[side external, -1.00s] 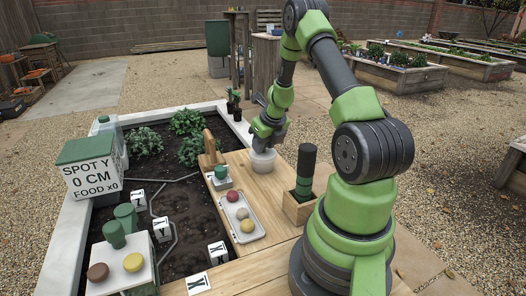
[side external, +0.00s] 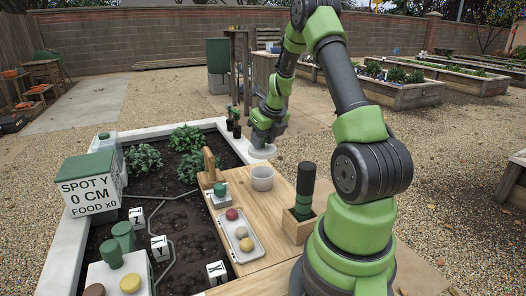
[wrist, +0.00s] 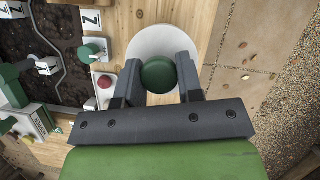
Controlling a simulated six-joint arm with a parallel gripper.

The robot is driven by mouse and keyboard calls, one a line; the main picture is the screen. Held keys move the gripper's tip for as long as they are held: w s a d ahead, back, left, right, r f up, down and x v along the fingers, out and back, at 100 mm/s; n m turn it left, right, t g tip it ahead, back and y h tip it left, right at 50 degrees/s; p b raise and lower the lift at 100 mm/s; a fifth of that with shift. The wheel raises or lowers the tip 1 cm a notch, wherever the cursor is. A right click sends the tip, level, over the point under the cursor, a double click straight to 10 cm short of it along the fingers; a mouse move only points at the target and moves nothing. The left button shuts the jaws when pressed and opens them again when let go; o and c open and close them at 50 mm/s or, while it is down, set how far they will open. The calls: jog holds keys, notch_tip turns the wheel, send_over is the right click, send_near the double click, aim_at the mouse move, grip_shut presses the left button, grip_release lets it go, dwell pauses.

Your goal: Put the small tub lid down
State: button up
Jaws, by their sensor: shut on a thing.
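The small tub lid (side external: 262,152) is a white disc with a green knob (wrist: 158,75). My gripper (side external: 264,141) is shut on the knob and holds the lid up, roughly level. In the wrist view the white lid (wrist: 150,36) spreads out under my gripper (wrist: 158,82). The small tub (side external: 262,180), pale and round, stands uncovered on the wooden board (side external: 278,209). In the side view the lid is above and beyond it, with a clear gap. The tub is not visible in the wrist view.
A wooden box with a dark green cylinder (side external: 306,185) stands right of the tub. A tray (side external: 253,254) with coloured balls lies nearer the camera. Board around the tub is partly clear.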

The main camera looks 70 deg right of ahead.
notch_tip(320, 180, up, 2)
jog(key=shift+r, duration=0.15)
jog(key=shift+s+r, duration=0.1)
jog(key=shift+r, duration=0.05)
jog(key=shift+s+a+f+n+y, duration=0.2)
jog(key=shift+s+a+n+y, duration=0.15)
jog(key=shift+n, duration=0.45)
jog(key=s+a+f+n+y, duration=0.1)
jog(key=s+a+f+n, duration=0.1)
jog(key=n, duration=0.3)
jog(key=s+a+f+n+g+y, duration=0.1)
jog(key=s+a+f+n+y, duration=0.1)
jog(key=f+n, duration=0.2)
jog(key=s+a+f+n+y, duration=0.2)
jog(key=f+n, duration=0.1)
jog(key=n, duration=0.4)
jog(key=shift+s+a+f+g+y, duration=0.15)
jog(key=shift+s+f+g+y, duration=0.1)
jog(key=shift+f+g, duration=0.05)
jog(key=shift+f, duration=2.3)
jog(key=shift+f, duration=0.1)
